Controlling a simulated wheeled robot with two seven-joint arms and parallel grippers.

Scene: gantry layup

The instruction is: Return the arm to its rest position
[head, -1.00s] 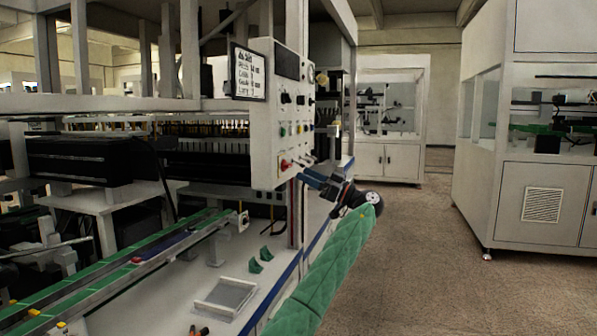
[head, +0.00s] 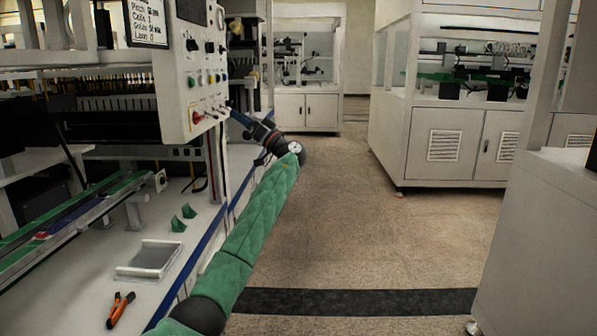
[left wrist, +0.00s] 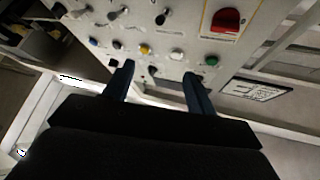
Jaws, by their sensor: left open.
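My left arm, in a green padded sleeve, reaches forward from the bottom of the head view. My left gripper (head: 232,114) is at its end, just in front of the lower right part of the white control panel (head: 178,112). In the left wrist view the two blue fingers of the gripper (left wrist: 160,82) are apart with nothing between them. Beyond them are a red switch (left wrist: 225,20), a green button (left wrist: 211,61), a yellow button (left wrist: 145,49) and several toggles. I cannot tell whether a fingertip touches the panel. My right gripper is not in view.
A white bench with a blue edge runs below the panel. It carries orange-handled pliers (head: 120,310), a shallow clear tray (head: 151,259), green brackets (head: 183,218) and a conveyor rail (head: 72,218). White cabinets (head: 446,142) stand at right. The floor aisle (head: 345,215) between is clear.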

